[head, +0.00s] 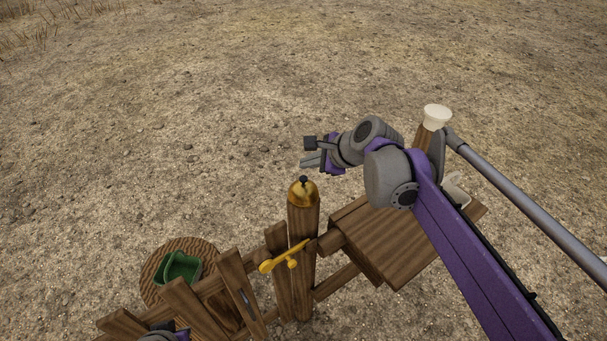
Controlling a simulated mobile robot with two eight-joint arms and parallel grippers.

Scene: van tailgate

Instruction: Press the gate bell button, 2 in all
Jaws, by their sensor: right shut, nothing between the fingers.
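The gate bell is a golden dome (303,194) on top of a wooden gate post (303,225), with a small dark button (303,180) at its crown. My right gripper (307,161) is shut and empty.
A yellow latch handle (284,258) sits on the wooden fence beside the post. A green container (179,268) stands on a round woven top (153,283) at left. A wooden table (395,245) and a post with a white cap (436,117) are at right. Open dry ground lies beyond.

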